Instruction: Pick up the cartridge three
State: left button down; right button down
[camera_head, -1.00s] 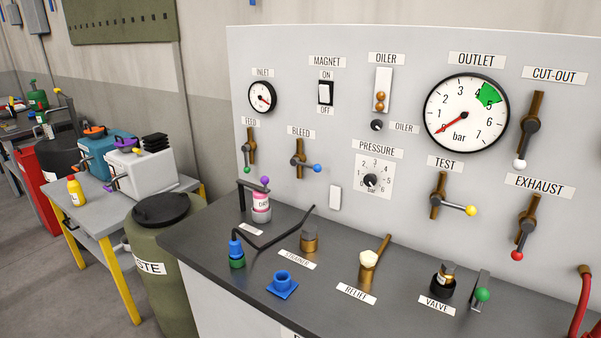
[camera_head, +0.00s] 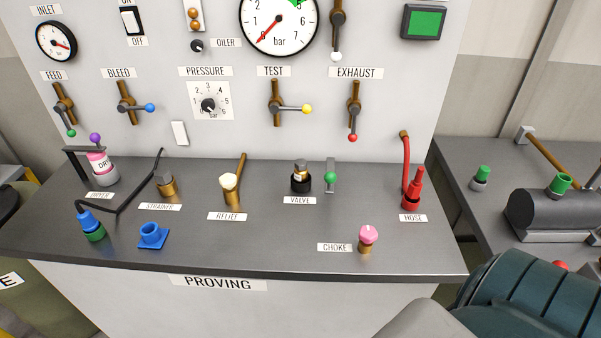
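No part marked as cartridge three can be made out. A pink and white cartridge-like piece (camera_head: 99,162) with lettering that looks like "DRY" sits in a grey holder above the DRYER label at the bench's left end. A dark clamp arm with a purple knob (camera_head: 95,138) is over it. Neither of my grippers is in view.
The dark PROVING bench (camera_head: 290,240) carries a blue and green fitting (camera_head: 90,225), a blue socket (camera_head: 152,235), a strainer (camera_head: 166,185), relief (camera_head: 229,188), valve (camera_head: 301,178), red hose (camera_head: 411,190) and pink-topped choke (camera_head: 368,238).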

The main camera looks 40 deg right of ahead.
aim_at(300, 172)
jog(key=l+z, duration=0.25)
jog(key=z, duration=0.2)
jog(key=l+z, duration=0.3)
jog(key=z, duration=0.15)
